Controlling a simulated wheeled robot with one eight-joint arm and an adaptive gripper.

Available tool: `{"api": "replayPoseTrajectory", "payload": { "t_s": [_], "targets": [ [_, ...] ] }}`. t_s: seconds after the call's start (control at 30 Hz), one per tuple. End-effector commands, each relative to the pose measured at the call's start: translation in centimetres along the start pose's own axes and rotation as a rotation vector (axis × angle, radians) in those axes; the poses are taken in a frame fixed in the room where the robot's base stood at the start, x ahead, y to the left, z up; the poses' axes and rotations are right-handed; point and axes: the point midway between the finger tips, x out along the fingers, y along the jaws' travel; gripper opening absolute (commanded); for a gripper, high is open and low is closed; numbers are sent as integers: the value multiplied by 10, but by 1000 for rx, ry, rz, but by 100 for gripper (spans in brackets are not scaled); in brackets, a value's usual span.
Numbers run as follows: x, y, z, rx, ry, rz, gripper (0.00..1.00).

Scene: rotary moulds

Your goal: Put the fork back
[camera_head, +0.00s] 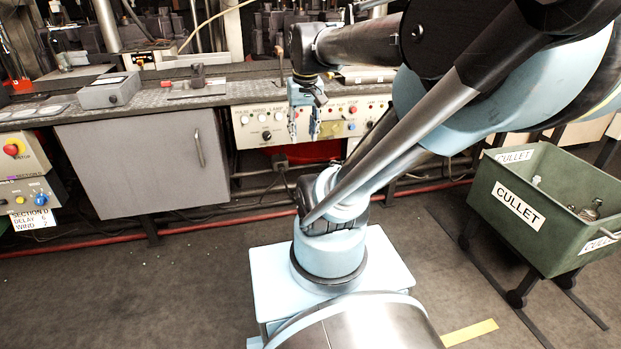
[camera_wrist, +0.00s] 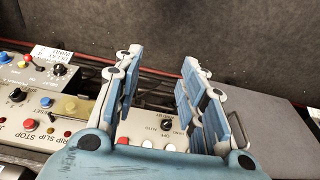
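I cannot make out a fork in either view. My gripper (camera_head: 303,133) hangs fingers down in front of the white control panel (camera_head: 262,127), at the front of the long counter. In the wrist view my gripper (camera_wrist: 160,60) has its two fingers well apart, with nothing held between them. Behind the fingers that view shows panel knobs and the dark floor. My arm hides part of the counter's right side.
The counter (camera_head: 152,103) carries a grey box (camera_head: 109,93) and a small dark upright block (camera_head: 198,75) on a flat plate. A grey cabinet (camera_head: 140,165) is below. A green cullet bin (camera_head: 560,190) stands right. The floor at front left is clear.

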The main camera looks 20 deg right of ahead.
Motion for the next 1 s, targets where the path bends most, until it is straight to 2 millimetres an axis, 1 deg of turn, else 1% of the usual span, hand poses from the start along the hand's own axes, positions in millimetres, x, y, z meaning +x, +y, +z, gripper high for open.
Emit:
{"api": "replayPoseTrajectory", "payload": {
  "t_s": [0.03, 0.1, 0.2, 0.3, 0.4, 0.53, 0.97, 1.0],
  "targets": [
    [17, 0, 20, -1, 3, 2, 38],
    [38, 0, 41, -2, 7, 4, 38],
    [64, 0, 68, -3, 12, 6, 38],
    [83, 2, 86, -4, 15, 8, 38],
    [94, 3, 96, -3, 17, 9, 38],
    [98, 3, 99, -4, 18, 10, 38],
    [97, 2, 99, -4, 18, 9, 38],
    [101, 3, 94, -4, 10, 9, 38]
  ]
}}
